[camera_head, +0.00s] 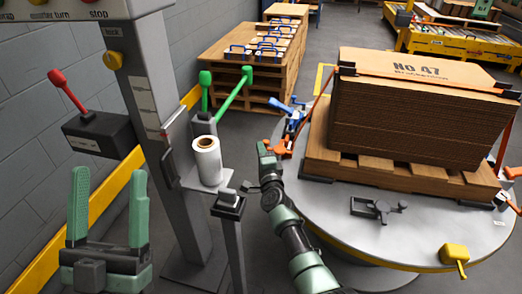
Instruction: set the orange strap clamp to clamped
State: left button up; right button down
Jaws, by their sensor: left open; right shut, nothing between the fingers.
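The orange strap clamp (283,148) sits at the left edge of the round turntable (345,222), by the front left corner of the pallet. Its lever position is too small to tell. My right gripper (265,150) is shut and empty, right beside the clamp's left side; I cannot tell whether they touch. My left gripper (109,178) is open and empty at the lower left, fingers up, far from the clamp.
A strapped cardboard stack (415,115) stands on a wooden pallet (400,170) on the turntable. A blue clamp (297,116) lies behind the orange one. A grey column (165,120), a white roll (207,160) and green levers (234,90) stand left of my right arm.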

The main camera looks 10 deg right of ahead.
jog(key=shift+d+r, duration=0.15)
jog(key=shift+d, duration=0.15)
pick_arm(q)
jog(key=w+f+g+y+p, duration=0.3)
jog(key=w+f+g, duration=0.3)
jog(key=f, duration=0.6)
jog(key=shift+f+g, duration=0.4)
jog(key=shift+g, duration=0.9)
pick_arm(e)
jog(key=s, duration=0.7)
jog(key=shift+s+a, duration=0.4)
pick_arm(q)
jog(key=shift+w, duration=0.1)
